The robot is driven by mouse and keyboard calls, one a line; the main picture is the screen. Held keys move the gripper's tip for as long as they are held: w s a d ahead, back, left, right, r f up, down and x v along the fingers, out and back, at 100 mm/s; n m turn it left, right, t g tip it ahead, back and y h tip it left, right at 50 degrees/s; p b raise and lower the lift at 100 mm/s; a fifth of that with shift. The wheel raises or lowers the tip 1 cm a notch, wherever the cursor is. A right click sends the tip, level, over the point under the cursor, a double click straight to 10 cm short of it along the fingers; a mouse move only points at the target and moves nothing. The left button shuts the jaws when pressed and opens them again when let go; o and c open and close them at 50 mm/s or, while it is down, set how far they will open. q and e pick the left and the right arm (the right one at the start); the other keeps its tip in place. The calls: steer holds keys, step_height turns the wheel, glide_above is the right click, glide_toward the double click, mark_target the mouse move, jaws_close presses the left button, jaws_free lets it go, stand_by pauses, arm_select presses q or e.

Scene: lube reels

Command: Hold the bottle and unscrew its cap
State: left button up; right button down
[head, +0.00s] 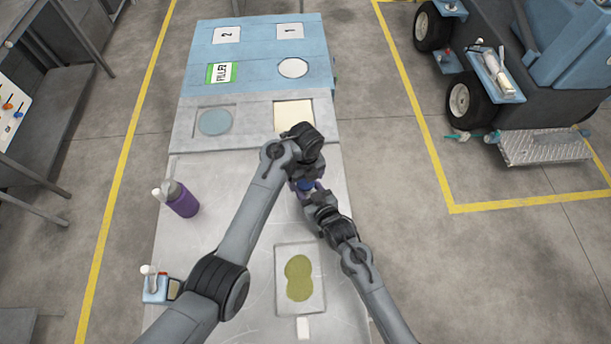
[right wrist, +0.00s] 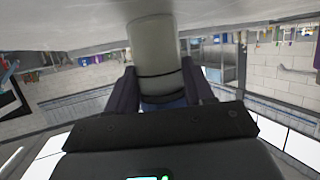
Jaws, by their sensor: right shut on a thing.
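The bottle (right wrist: 153,58) is a pale grey-green cylinder with dark bands and blue at one end in the right wrist view. In the head view only a small blue-purple part of it (head: 306,185) shows between my two grippers. My right gripper (head: 316,196) is shut on the bottle, one finger on each side of it in the right wrist view (right wrist: 163,92). My left gripper (head: 305,183) is just above and against the same spot, pointing down. My left wrist hides its fingers, so I cannot tell whether they are shut. The cap cannot be made out clearly.
A small blue-and-white container (head: 155,287) is at the front left. A tray with a green shape (head: 299,277) lies in front. Blue marked panels (head: 258,50) are at the back.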

arm_select(q)
steer(key=c, duration=1)
steer(key=o, duration=1.2)
steer(key=shift+r, duration=0.15)
step_height(320, 180, up, 8)
steer(key=shift+f, duration=0.2)
steer(key=shift+c, duration=0.4)
steer(key=shift+f, duration=3.95)
steer(key=shift+c, duration=0.2)
steer(key=c, duration=0.9)
steer(key=o, duration=1)
